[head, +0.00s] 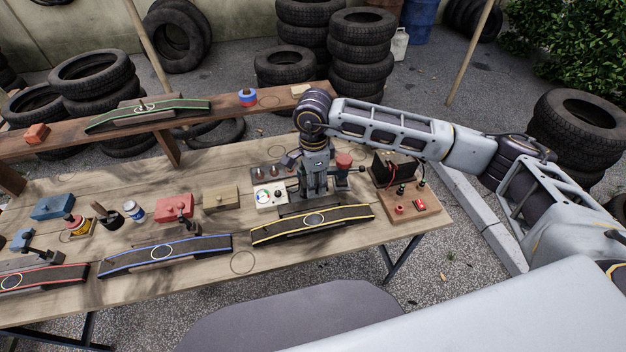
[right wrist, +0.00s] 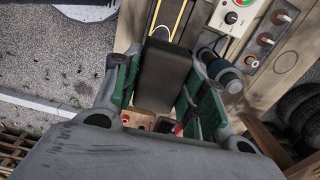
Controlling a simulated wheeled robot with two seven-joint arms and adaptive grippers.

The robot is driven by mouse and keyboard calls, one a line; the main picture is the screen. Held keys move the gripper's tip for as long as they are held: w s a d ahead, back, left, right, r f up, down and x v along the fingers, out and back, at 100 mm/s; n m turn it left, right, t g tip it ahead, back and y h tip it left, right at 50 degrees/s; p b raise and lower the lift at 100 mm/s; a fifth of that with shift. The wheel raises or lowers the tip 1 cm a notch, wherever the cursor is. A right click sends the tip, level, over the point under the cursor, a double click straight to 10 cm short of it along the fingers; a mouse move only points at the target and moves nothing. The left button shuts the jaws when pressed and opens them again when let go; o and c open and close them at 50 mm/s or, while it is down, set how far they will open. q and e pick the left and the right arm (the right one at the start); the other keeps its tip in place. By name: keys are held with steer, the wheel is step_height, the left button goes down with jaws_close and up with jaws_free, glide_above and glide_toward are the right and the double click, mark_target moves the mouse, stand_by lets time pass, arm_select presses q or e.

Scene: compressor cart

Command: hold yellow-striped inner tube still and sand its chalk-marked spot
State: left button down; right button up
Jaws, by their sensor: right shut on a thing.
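The yellow-striped inner tube (head: 345,214) lies over a low support at the front of the table. Its chalk circle (head: 314,219) shows near its middle. My right gripper (head: 318,192) points down just behind the tube. In the right wrist view its green fingers are shut on a dark block (right wrist: 163,75), and a yellow-striped end of the tube (right wrist: 180,14) shows beyond it. In the head view the block (head: 298,208) is low, close behind the tube; I cannot tell whether they touch. My left gripper is not in view.
Blue-striped (head: 190,246) and red-striped (head: 60,275) tubes lie to the left. A gauge box (head: 269,196) stands beside my right gripper. A wooden board with red buttons (head: 410,205) is to the right. A green-striped tube (head: 185,106) lies on the raised plank. Stacked tyres (head: 360,45) stand behind.

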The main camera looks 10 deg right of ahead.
steer(key=m, duration=0.3)
steer(key=shift+d, duration=0.1)
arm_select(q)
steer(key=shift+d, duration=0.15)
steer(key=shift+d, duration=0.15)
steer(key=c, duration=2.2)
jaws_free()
